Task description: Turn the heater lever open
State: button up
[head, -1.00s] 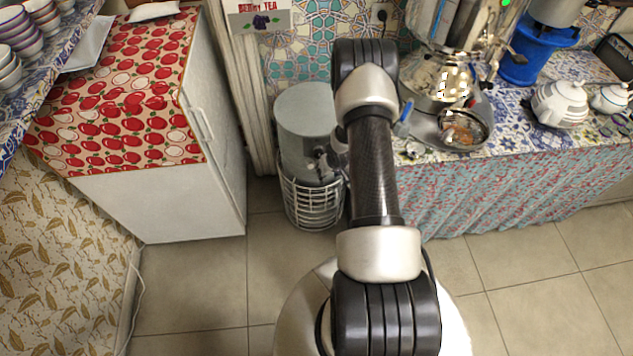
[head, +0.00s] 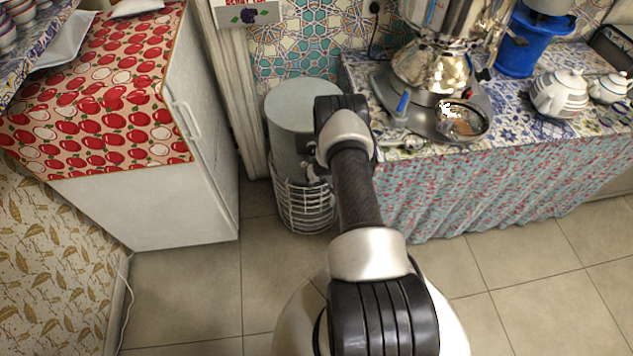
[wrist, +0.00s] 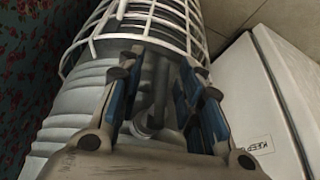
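A grey cylindrical tank (head: 297,108) stands on the floor with a white wire cage round its lower part. A small dark fitting (head: 318,160) shows on its right side, partly behind my arm. In the wrist view my gripper (wrist: 162,75) is open, its blue-padded fingers apart, close to the ribbed tank (wrist: 75,110). A grey pipe or lever (wrist: 150,100) shows between the fingers; I cannot tell whether they touch it.
The white wire cage (head: 305,205) surrounds the tank's base. A white cabinet (head: 190,205) with an apple-patterned top stands at left. The cloth-covered table (head: 510,180) stands at right, with teapots (head: 560,92). The tiled floor (head: 190,300) in front is clear.

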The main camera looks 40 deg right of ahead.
dwell(0.3)
grip_shut()
dwell(0.3)
